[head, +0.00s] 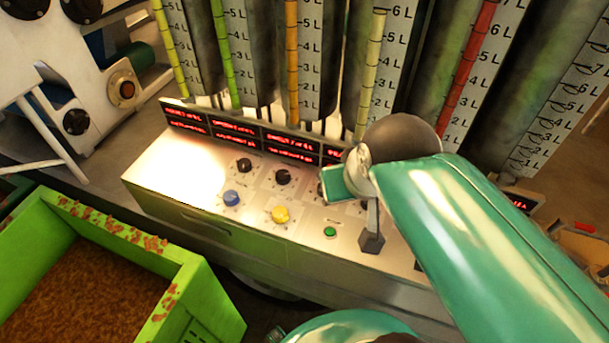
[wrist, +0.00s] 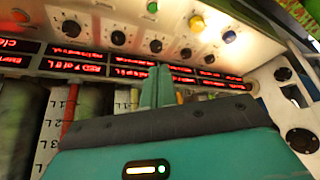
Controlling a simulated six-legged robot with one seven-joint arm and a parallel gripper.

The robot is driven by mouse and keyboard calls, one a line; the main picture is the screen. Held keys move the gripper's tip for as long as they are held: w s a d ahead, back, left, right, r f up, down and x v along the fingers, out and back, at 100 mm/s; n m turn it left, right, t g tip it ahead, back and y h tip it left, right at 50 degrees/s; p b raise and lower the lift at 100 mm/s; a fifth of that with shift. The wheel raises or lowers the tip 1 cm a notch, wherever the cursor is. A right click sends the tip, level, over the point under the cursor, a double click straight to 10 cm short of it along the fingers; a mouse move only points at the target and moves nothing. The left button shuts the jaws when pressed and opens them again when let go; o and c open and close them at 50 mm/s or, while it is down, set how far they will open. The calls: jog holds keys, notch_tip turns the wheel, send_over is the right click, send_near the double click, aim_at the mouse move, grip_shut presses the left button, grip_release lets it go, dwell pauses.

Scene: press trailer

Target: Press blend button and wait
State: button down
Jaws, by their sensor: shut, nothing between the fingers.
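A metal control console (head: 215,231) has a sloped top with knobs and buttons. A small green button (head: 330,231) is near its front edge, right of a yellow knob (head: 280,214) and a blue knob (head: 231,197). The wrist view shows the green button (wrist: 152,7) at the top and a large lit red button (wrist: 18,15) at top left. The labels are unreadable, so I cannot tell which is blend. My gripper (wrist: 158,72) is shut and empty, its tips over the display strip. In the head view my arm hides the console's right part; contact is unclear.
Red-lettered displays (head: 255,138) line the console's back edge, with tall graduated columns (head: 320,60) close behind. A green bin (head: 208,285) of brown granules stands at front left. A white machine (head: 110,70) is at back left.

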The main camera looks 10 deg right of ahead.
dwell(0.8)
jog(key=s+d+f+m+y, duration=0.1)
jog(key=d+f, duration=0.2)
jog(key=d, duration=0.7)
jog(key=s+d+f+m+t+y, duration=0.1)
jog(key=d+f+y, duration=0.1)
jog(key=d, duration=0.8)
jog(key=s+d+f+t+y, duration=0.1)
jog(key=d+f, duration=0.3)
jog(key=d, duration=0.6)
jog(key=shift+s+m+y, duration=0.3)
jog(key=shift+m+y, duration=0.1)
jog(key=shift+d, duration=0.1)
jog(key=shift+f, duration=4.45)
jog(key=shift+f, duration=0.4)
